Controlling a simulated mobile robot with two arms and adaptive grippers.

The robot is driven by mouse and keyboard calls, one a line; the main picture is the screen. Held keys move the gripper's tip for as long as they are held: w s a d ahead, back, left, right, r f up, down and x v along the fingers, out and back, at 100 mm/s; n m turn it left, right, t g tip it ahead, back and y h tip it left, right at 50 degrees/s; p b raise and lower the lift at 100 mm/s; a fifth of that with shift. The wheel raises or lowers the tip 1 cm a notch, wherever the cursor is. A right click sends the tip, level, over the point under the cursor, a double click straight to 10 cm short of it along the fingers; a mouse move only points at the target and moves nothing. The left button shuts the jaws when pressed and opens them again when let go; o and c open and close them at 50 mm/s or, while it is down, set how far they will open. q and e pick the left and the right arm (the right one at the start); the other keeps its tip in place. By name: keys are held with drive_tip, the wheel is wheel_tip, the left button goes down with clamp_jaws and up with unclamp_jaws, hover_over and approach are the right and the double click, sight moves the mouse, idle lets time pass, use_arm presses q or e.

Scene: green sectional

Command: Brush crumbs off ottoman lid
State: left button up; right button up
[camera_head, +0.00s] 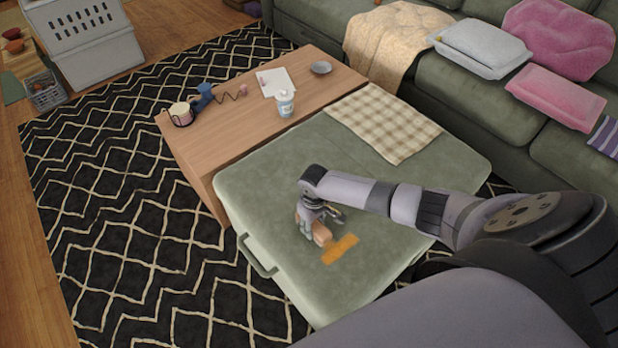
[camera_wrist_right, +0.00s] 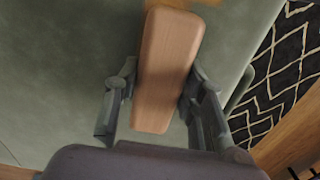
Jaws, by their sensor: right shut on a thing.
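The ottoman (camera_head: 262,195) has a green padded lid with a handle on its left side. A flat orange patch of crumbs (camera_head: 341,249) lies on the lid. My right gripper (camera_head: 319,213) is over the lid, shut on a wooden-backed brush (camera_head: 321,234), just left of the crumbs. In the right wrist view the brush (camera_wrist_right: 168,70) sits between both fingers, and an orange edge shows beyond it. The bristles are hidden, so I cannot tell whether they touch the lid. My left gripper is not in view.
A checked cloth (camera_head: 384,122) lies on the lid's far part. The wooden coffee table (camera_head: 225,135) adjoins the ottoman and holds a white jar (camera_head: 285,103), a mug and small items. A green sofa (camera_head: 440,95) stands behind. Patterned rug (camera_head: 120,200) lies open at left.

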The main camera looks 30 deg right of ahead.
drive_tip(key=shift+s+d+f, duration=0.1)
drive_tip(key=shift+d, duration=0.15)
drive_tip(key=shift+w+d, duration=0.15)
drive_tip(key=shift+d, duration=0.8)
drive_tip(key=shift+w+d, duration=0.2)
drive_tip(key=shift+d, duration=0.7)
drive_tip(key=shift+w+d, duration=0.15)
drive_tip(key=shift+d, duration=0.8)
drive_tip(key=shift+w+d+b, duration=0.2)
drive_tip(key=shift+d+b, duration=0.25)
drive_tip(key=shift+d, duration=0.65)
drive_tip(key=shift+w+d+b, duration=0.15)
drive_tip(key=shift+d+b, duration=0.25)
drive_tip(key=shift+d, duration=0.65)
drive_tip(key=shift+s, duration=0.1)
